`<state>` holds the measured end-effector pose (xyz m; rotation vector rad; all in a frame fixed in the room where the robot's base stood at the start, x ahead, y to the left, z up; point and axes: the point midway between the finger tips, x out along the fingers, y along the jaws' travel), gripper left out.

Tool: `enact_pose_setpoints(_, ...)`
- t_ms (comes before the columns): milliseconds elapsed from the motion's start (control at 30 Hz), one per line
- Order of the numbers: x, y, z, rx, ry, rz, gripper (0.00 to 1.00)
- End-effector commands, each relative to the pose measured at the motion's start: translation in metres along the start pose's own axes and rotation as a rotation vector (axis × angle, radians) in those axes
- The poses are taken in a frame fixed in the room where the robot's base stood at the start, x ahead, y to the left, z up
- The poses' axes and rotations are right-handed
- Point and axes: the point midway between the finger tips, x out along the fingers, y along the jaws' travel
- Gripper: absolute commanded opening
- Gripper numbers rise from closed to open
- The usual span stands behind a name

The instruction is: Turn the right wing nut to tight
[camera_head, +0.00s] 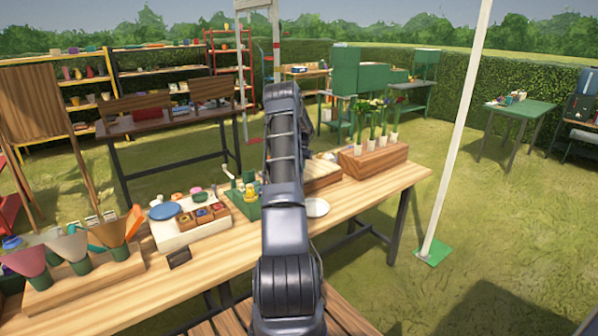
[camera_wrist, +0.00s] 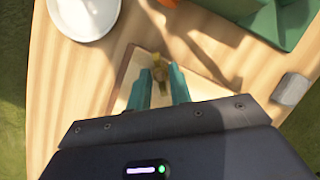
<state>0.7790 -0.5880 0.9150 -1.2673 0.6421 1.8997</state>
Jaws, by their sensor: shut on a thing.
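In the wrist view, my gripper (camera_wrist: 161,76) has its two teal fingers close together over a small pale wooden board. They are shut on a small brass-coloured piece, which looks like the wing nut (camera_wrist: 159,62); only its far end shows past the fingertips. Its turn angle and how tight it sits cannot be told. No second wing nut can be made out. In the head view, my arm hides my gripper and the place where it works.
In the head view, a flower planter (camera_head: 374,163) and a cone rack (camera_head: 86,283) stand on the wooden table (camera_head: 222,258).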

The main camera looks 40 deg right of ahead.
Motion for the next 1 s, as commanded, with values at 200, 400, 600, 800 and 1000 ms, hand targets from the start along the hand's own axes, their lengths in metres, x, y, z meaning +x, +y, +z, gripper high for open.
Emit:
enact_pose_setpoints(200,-0.0033,0.0017,0.0007,0.189,0.002,-0.081,0.0)
enact_pose_setpoints(400,-0.0038,0.0023,0.0014,0.363,0.003,-0.154,0.0)
enact_pose_setpoints(600,-0.003,0.0035,0.0017,0.539,0.003,-0.227,0.0)
enact_pose_setpoints(800,-0.0033,0.0039,0.0026,0.713,0.003,-0.3,0.0)
enact_pose_setpoints(1000,-0.0026,0.0043,0.0035,0.888,0.002,-0.373,0.0)
